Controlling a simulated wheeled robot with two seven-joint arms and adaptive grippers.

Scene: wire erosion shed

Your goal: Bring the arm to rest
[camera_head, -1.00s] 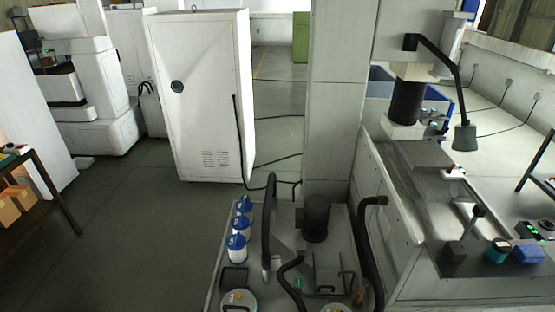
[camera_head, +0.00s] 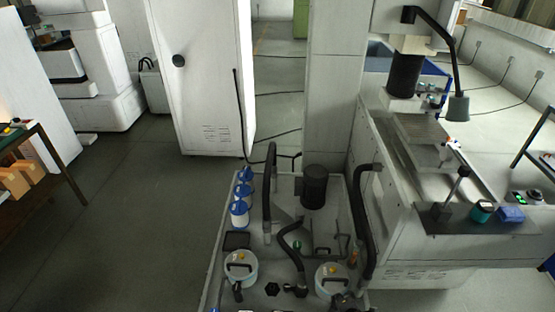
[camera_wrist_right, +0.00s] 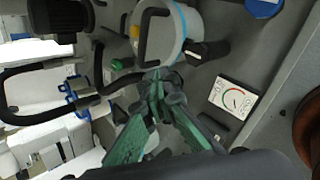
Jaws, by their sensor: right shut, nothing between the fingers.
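My right gripper (camera_wrist_right: 160,80) shows in the right wrist view with its green fingers together and nothing between them. Its tips appear over or near a white round canister (camera_wrist_right: 184,40) with a blue band and a dark handle; I cannot tell if they touch. The rest of the right arm is hard to make out in the head view. My left gripper is in neither view.
A grey cart (camera_head: 208,275) carries blue-and-white bottles (camera_head: 240,214), dark hoses (camera_head: 268,200), a black motor (camera_head: 314,187) and two lidded canisters (camera_head: 240,268). A gauge card (camera_wrist_right: 233,98) lies near the gripper. The machine (camera_head: 400,232) stands at right; open floor (camera_head: 130,235) at left.

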